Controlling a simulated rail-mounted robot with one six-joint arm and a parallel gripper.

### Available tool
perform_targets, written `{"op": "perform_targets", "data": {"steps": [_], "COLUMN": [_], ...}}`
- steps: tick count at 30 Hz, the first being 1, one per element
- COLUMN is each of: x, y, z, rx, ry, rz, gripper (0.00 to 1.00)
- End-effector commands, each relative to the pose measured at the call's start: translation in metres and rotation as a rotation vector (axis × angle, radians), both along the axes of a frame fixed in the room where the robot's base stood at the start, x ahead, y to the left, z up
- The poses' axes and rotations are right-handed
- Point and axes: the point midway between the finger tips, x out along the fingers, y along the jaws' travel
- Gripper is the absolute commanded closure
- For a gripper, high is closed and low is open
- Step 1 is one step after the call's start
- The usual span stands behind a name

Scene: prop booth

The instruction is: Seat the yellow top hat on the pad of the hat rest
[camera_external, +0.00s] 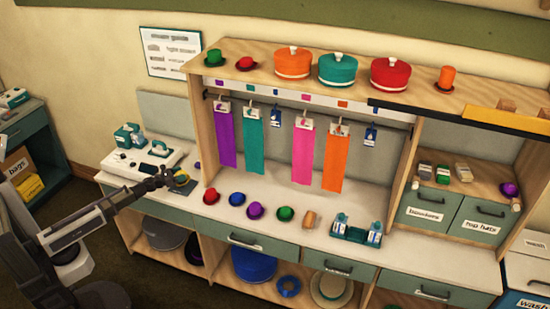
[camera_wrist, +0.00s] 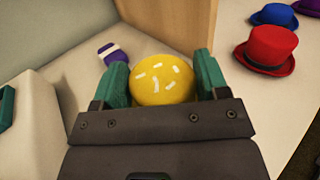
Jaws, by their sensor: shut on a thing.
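The yellow top hat (camera_wrist: 163,82) shows in the wrist view as a round yellow top with short white marks. It sits between the teal fingers of my gripper (camera_wrist: 163,88), which is shut on it. Its brim is hidden. I cannot tell whether the hat touches the counter. I cannot surely pick out the hat rest or its pad; a small tan wooden piece (camera_external: 310,219) stands on the counter right of the small hats.
A red hat (camera_wrist: 267,48), blue hat (camera_external: 237,199), purple hat (camera_external: 255,210) and green hat (camera_external: 285,214) line the counter. A wooden side panel (camera_wrist: 170,25) stands close beyond my gripper. A purple item with a white band (camera_wrist: 112,53) lies left of it. Cloth strips (camera_external: 303,155) hang behind.

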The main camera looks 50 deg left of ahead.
Motion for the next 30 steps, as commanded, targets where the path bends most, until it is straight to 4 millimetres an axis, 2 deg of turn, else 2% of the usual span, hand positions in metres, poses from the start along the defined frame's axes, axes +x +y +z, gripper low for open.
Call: {"op": "perform_targets", "data": {"steps": [2, 24, 30], "x": [0.0, -0.0004, -0.0004], "y": [0.0, 0.0001, 0.0], "z": [-0.0047, -0.0035, -0.0102], "rx": [0.0, 0.0, 0.0], "ry": [0.0, 0.0, 0.0], "rz": [0.0, 0.0, 0.0], "gripper": [0.55, 0.55, 0.55]}}
